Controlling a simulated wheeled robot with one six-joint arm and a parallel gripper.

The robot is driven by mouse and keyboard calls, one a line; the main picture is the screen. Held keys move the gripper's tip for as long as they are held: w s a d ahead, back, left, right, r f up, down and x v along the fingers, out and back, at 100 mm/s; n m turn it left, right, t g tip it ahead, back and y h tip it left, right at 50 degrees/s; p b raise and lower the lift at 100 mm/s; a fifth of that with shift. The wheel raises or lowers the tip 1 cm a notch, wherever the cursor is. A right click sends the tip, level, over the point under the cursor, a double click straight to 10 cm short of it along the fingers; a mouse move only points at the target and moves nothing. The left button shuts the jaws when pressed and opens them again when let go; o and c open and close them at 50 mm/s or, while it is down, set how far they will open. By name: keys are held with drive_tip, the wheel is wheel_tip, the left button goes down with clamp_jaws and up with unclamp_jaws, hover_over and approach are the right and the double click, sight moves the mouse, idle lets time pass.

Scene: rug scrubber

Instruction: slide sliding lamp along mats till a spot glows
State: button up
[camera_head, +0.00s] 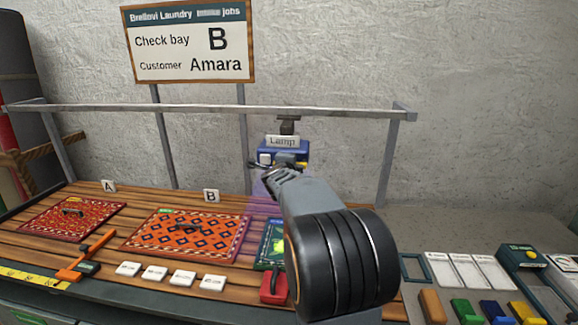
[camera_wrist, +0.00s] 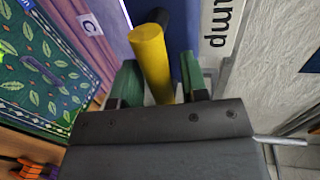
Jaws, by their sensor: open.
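The sliding lamp (camera_head: 290,148), a blue box labelled "Lamp", hangs from a rail and casts a faint purple light below. In the wrist view, its yellow handle (camera_wrist: 150,58) lies between the green fingers of my gripper (camera_wrist: 160,78). The fingers are open, one on each side of the handle; I cannot tell whether either touches it. My gripper (camera_head: 278,174) is at the lamp in the head view. The red mat (camera_head: 45,222) lies at A and the orange patterned mat (camera_head: 150,238) at B. A green leaf-patterned mat (camera_wrist: 35,85) lies at C, partly hidden by my arm.
The metal rail (camera_head: 180,107) spans the wooden table. A sign (camera_head: 190,42) reads "Check bay B, Customer Amara". White tags (camera_head: 155,273), an orange-handled tool (camera_head: 88,256) and a red object (camera_head: 273,287) lie along the front. Coloured blocks (camera_head: 466,311) stand at right.

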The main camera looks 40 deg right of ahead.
drive_tip(key=v, duration=1.4)
drive_tip(key=shift+p, duration=0.4)
drive_tip(key=shift+w, duration=0.15)
drive_tip(key=w+a+f+n+t+y, duration=0.1)
drive_tip(key=a+f+n+y, duration=0.5)
drive_tip(key=a+n+y, duration=0.6)
drive_tip(key=s+a+f+n+g, duration=0.3)
drive_tip(key=s+f+n, duration=0.1)
drive_tip(key=s+n, duration=0.3)
drive_tip(key=s+a+f+n+g+h, duration=0.1)
drive_tip(key=s+a+f+n+g, duration=0.3)
drive_tip(key=s+n, duration=0.4)
drive_tip(key=shift+s, duration=0.25)
